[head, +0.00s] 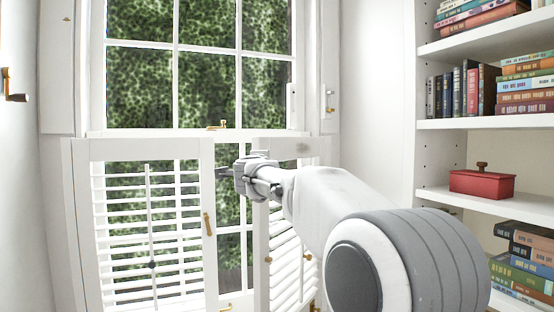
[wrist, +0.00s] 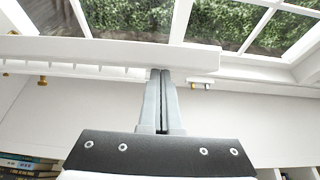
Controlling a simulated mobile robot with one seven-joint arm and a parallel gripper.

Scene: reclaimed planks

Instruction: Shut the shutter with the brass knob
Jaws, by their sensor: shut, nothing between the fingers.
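The right shutter (head: 262,226) is a white louvred panel with a small round brass knob (head: 268,259) on its stile. It stands at an angle to the window, partly open. The left shutter (head: 80,230) is a wider white louvred panel with an upright brass handle (head: 208,224). My gripper (head: 221,173) is shut and empty, at the gap between the two panels, near the right shutter's top. In the wrist view my shut fingers (wrist: 164,73) reach a white shutter edge (wrist: 110,53); I cannot tell whether they touch. My arm hides part of the right shutter.
A window (head: 205,85) with a brass catch (head: 217,127) is behind the shutters. A white bookcase (head: 470,124) with several books and a red lidded box (head: 482,181) stands at the right. A brass fitting (head: 12,90) is on the left wall.

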